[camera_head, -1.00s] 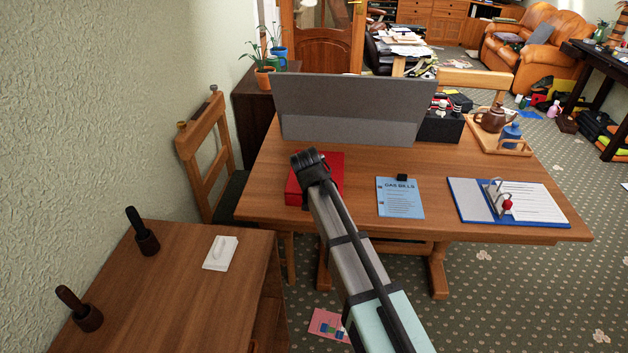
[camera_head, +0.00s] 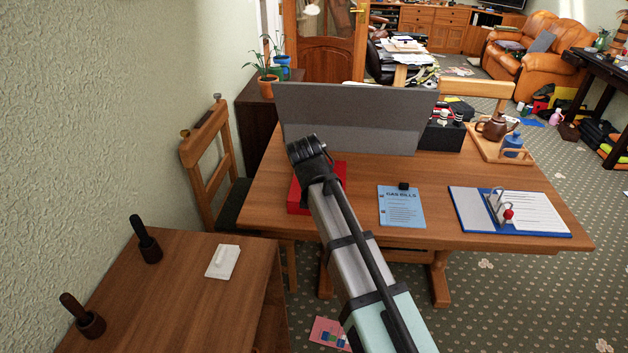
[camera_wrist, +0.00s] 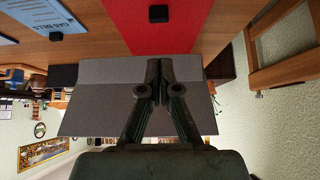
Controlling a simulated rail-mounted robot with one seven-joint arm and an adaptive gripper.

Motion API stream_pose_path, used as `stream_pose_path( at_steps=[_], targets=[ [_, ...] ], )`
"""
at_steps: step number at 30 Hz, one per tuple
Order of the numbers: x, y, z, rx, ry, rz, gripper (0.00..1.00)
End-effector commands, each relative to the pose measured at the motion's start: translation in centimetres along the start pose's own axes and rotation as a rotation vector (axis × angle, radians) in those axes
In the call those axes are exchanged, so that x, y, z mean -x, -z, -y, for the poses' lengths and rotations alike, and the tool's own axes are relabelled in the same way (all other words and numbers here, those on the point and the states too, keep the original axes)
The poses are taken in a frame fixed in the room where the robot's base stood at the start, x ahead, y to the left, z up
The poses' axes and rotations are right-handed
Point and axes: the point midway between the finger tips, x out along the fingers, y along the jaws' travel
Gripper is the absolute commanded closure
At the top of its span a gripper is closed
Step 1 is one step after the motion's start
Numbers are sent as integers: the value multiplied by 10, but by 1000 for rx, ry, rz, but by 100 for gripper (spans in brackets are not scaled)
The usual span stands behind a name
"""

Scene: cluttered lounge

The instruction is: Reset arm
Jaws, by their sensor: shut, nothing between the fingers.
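My gripper (camera_wrist: 160,70) shows in the wrist view, its dark fingers together and empty. It points toward the grey screen panel (camera_wrist: 95,108) on the desk. A red folder or box (camera_wrist: 150,22) lies close by at the top of that view; I cannot tell the gap to it. In the head view my arm reaches over the desk, and its black end joint overlaps the red box (camera_head: 298,197) and the lower edge of the grey panel (camera_head: 360,105). The fingers themselves are hidden there.
The wooden desk (camera_head: 420,172) also bears a blue gas bills folder (camera_head: 401,208), an open ring binder (camera_head: 525,212), a black box and a tray with a teapot (camera_head: 496,126). A chair (camera_head: 208,160) stands left. A side table (camera_head: 195,290) holds two dark stamps and a white object.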

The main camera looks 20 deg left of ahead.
Motion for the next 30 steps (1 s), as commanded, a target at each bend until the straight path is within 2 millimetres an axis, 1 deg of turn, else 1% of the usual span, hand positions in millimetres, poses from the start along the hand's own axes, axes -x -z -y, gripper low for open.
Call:
stream_pose_path(
  at_steps=[1,4,8,11,13,14,15,16,20,21,23,24,26,27,29,30],
  targets=[
    [6,-2,0,0,1,-1,100],
    [13,-2,0,0,0,0,100],
    [17,-2,0,6,0,0,100],
    [17,-3,1,46,3,5,100],
    [20,-13,1,97,21,18,100],
    [16,-25,1,122,30,35,100],
    [7,-40,-1,144,32,59,100],
    [0,-49,-4,156,32,77,100],
    [-36,-100,-27,196,25,169,100],
    [-48,-117,-37,205,22,201,100],
    [-64,-144,-52,216,16,249,100],
    [-75,-162,-62,219,12,282,100],
    [-90,-189,-78,225,7,331,100],
    [-99,-208,-90,225,3,364,100],
    [-110,-236,-105,225,0,413,100],
    [-117,-254,-116,223,-3,445,100]
  ],
)
